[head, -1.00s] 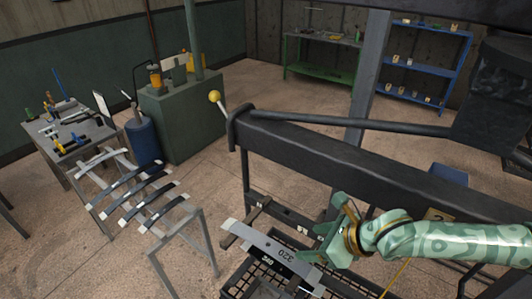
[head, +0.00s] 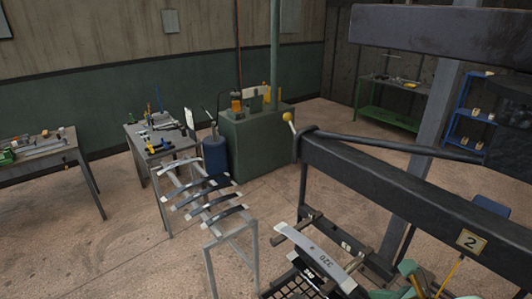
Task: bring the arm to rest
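A grey curved leaf spring marked 320 (head: 317,258) lies across bars at the front of the dark press frame, at the bottom centre of the head view. Part of my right gripper (head: 413,285), pale green, shows at the bottom edge, to the right of the spring and apart from it. The picture edge cuts off its arm, and its fingers are not clear enough to tell open from shut. My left gripper is not in view.
The dark press frame (head: 400,185) with a yellow-knobbed lever (head: 289,119) fills the right. A grey rack (head: 247,240) holds several curved springs left of it. Worktables (head: 73,157) stand farther left. The floor at lower left (head: 110,255) is clear.

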